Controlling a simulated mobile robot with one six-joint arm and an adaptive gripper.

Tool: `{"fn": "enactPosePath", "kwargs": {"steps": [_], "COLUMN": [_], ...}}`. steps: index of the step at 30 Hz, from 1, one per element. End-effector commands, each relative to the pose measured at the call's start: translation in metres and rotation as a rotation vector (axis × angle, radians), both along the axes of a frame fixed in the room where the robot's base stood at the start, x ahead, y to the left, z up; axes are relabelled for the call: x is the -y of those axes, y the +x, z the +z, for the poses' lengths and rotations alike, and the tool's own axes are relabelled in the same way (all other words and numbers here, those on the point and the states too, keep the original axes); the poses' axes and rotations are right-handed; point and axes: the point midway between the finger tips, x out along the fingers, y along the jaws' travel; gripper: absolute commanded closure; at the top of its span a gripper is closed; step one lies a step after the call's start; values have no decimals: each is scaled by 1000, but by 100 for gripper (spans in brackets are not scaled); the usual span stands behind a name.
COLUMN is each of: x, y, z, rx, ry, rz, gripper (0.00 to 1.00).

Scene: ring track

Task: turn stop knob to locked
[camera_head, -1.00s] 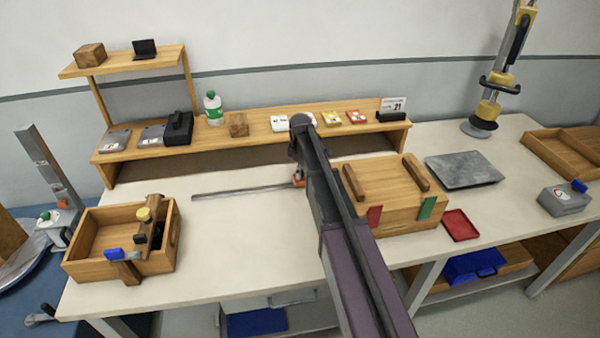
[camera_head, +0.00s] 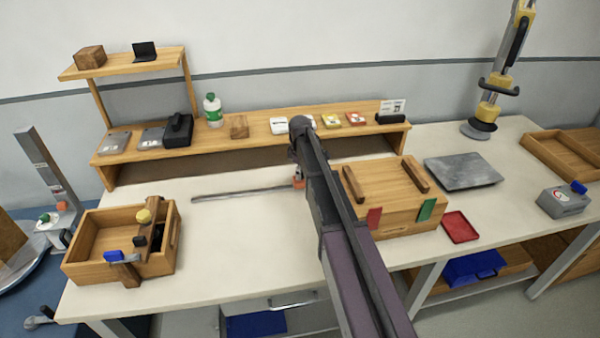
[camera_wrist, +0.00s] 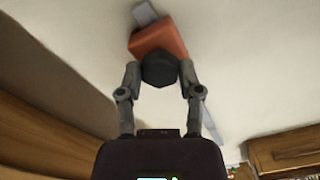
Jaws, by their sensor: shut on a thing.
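The stop knob (camera_wrist: 160,70) is dark and faceted and sits on an orange-red stop block (camera_wrist: 158,37) in the wrist view. My gripper (camera_wrist: 160,72) is shut on the knob, one finger at each side of it. In the head view the orange-red block (camera_head: 299,182) shows only as a small patch beside my arm, at the right end of a thin grey rail (camera_head: 240,194). My arm hides the knob and the gripper there. I cannot read any lock mark on the knob.
A wooden box with two dark bars (camera_head: 375,215) stands close to the right of my arm. A long wooden shelf (camera_head: 255,124) runs behind the rail. An open wooden crate (camera_head: 90,268) stands at the left.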

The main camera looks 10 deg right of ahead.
Motion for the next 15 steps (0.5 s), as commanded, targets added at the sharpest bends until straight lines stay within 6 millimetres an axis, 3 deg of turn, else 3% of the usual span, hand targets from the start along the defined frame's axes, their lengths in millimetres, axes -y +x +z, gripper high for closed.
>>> {"fn": "enactPosePath", "kwargs": {"steps": [15], "x": [-1], "y": [-1], "z": [0], "rx": [-2], "ry": [0], "rz": [-372], "gripper": [100]}}
